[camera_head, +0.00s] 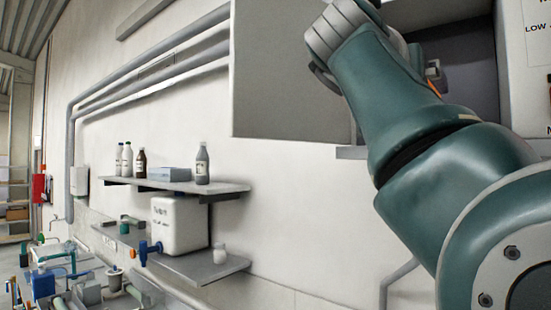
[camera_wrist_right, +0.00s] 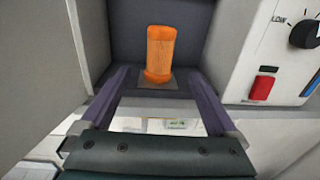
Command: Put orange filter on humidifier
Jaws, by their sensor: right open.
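The orange filter (camera_wrist_right: 161,54) is a ribbed upright cylinder on a small dark plate (camera_wrist_right: 146,82) inside a grey open-fronted cabinet, seen in the right wrist view. My right gripper (camera_wrist_right: 158,73) is open and empty, its two fingers pointing toward the filter, one to each side in the picture. They look apart from it. A white device with a black knob marked LOW and a red switch, probably the humidifier (camera_wrist_right: 245,65), stands to the right. It shows partly at the head view's right edge (camera_head: 533,100). In the head view my right arm hides most of the cabinet opening. My left gripper is out of view.
The open cabinet door (camera_head: 285,75) stands left of my right arm, and its panel fills the wrist view's left side. Farther left are a wall shelf (camera_head: 175,186) with bottles, a white tank (camera_head: 180,224) and a cluttered bench. Pipes run along the wall.

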